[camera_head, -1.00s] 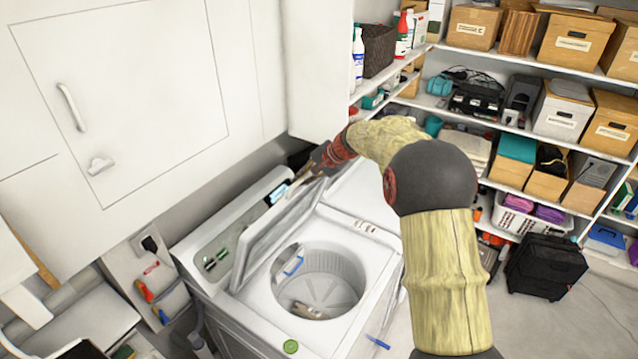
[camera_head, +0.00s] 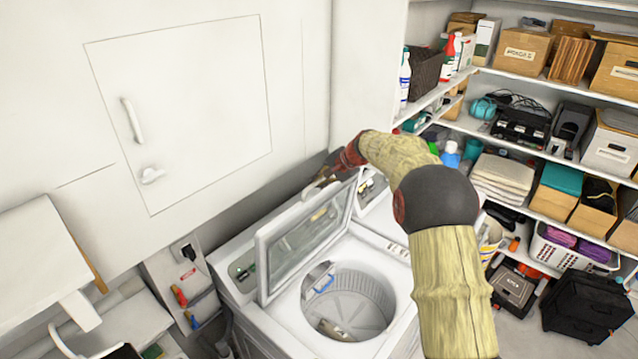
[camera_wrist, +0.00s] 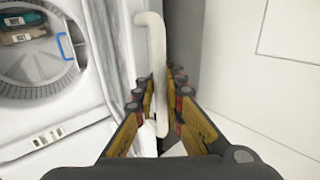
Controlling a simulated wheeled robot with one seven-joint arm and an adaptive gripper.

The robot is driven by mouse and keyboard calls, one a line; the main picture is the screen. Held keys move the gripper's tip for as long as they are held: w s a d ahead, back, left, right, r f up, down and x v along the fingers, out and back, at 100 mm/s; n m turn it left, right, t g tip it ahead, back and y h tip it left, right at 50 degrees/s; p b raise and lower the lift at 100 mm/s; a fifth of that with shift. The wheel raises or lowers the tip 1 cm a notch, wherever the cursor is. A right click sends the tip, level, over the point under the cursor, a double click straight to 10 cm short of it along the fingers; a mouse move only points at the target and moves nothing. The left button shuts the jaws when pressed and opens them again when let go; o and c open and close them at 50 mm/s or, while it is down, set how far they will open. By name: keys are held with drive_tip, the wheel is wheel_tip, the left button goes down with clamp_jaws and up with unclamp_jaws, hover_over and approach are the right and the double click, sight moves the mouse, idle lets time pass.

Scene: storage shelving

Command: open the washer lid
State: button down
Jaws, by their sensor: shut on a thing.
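The white washer (camera_head: 275,337) stands below the wall cabinet, with its round drum open to view. Its lid (camera_head: 306,238), a white frame around a clear panel, stands raised and steeply tilted at the back of the opening. My gripper (camera_head: 322,184) is at the lid's upper edge. In the wrist view, my gripper (camera_wrist: 160,103) is shut on a pale curved handle bar (camera_wrist: 151,45) beside the lid (camera_wrist: 117,40). Small items and a blue clip lie inside the drum (camera_wrist: 30,68).
A white wall cabinet (camera_head: 190,110) hangs close behind the raised lid. Shelves with boxes (camera_head: 527,52) fill the right side. A black case (camera_head: 588,305) stands on the floor. The space above the drum is clear.

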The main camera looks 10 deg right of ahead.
drive_tip(key=c, duration=2.2)
unclamp_jaws()
drive_tip(key=shift+r, duration=0.2)
drive_tip(key=shift+f, duration=0.1)
drive_tip(key=shift+s+d, duration=0.1)
drive_tip(key=v, duration=1.2)
drive_tip(key=shift+c, duration=0.4)
